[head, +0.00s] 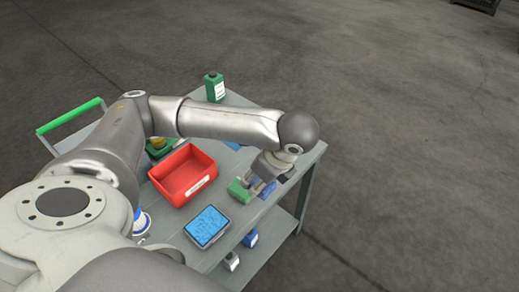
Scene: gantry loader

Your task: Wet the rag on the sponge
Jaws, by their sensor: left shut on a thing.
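The sponge (208,223) is a blue slab in a shallow grey-rimmed tray near the front edge of the cart top. My left gripper (248,184) is at the right side of the cart top, beyond and to the right of the sponge. It is shut on a small green piece (237,191), which looks like the rag, apart from the sponge. The fingers hide part of it. A small blue item (266,188) shows just beside the fingers. My right gripper is not in view.
An empty red bin (184,175) with a white label stands left of the gripper. A green bottle (214,87) stands at the far corner. Bottles (231,261) stand on the lower shelf. A green push handle (70,116) is at the left. The floor to the right is clear.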

